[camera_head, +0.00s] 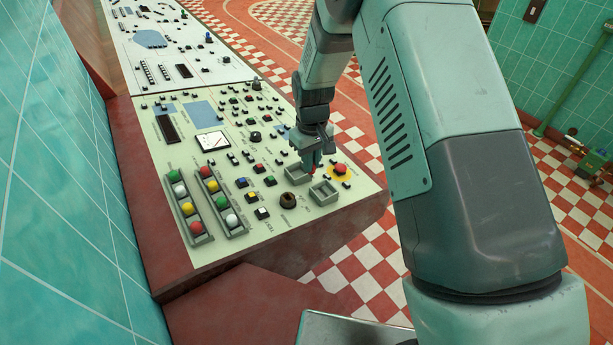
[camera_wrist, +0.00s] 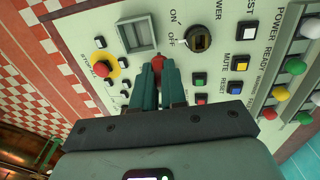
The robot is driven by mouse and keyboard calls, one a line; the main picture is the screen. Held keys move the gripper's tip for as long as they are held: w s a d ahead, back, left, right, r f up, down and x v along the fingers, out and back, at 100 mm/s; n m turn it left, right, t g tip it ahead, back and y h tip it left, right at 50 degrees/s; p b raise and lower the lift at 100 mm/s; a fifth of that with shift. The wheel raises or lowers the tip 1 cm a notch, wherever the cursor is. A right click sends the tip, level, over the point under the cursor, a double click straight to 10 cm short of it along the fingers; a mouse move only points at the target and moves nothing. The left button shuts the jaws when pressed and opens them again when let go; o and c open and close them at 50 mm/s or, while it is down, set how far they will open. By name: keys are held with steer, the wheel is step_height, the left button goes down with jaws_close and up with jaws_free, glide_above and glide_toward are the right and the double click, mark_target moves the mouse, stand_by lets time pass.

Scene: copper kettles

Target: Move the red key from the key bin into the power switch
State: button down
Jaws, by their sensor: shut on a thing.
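My gripper (camera_head: 312,152) points down over the right part of the control panel, just above the upper of two grey square bins. It is shut on the red key, which shows as a small red piece (camera_wrist: 158,58) between the fingertips in the wrist view. The power switch (camera_head: 288,200), a round dark knob, stands to the lower left of the gripper. It also shows in the wrist view (camera_wrist: 199,38), with ON and OFF lettering beside it, to the right of the key. Much of the key is hidden by the fingers.
The empty-looking lower bin (camera_head: 323,193) stands near the power switch. A red emergency button (camera_head: 341,169) on a yellow disc stands to the right of the gripper. Several small coloured buttons lie left of the switch. Two racks of coloured round lamps (camera_head: 187,207) stand farther left.

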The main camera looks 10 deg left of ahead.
steer(key=s+a, duration=0.4)
steer(key=a, duration=0.2)
steer(key=shift+d+f, duration=0.2)
steer(key=shift+f, duration=2.25)
steer(key=shift+f, duration=1.15)
steer(key=c, duration=1.1)
jaws_free()
step_height(320, 180, up, 8)
stand_by(0.6)
stand_by(0.7)
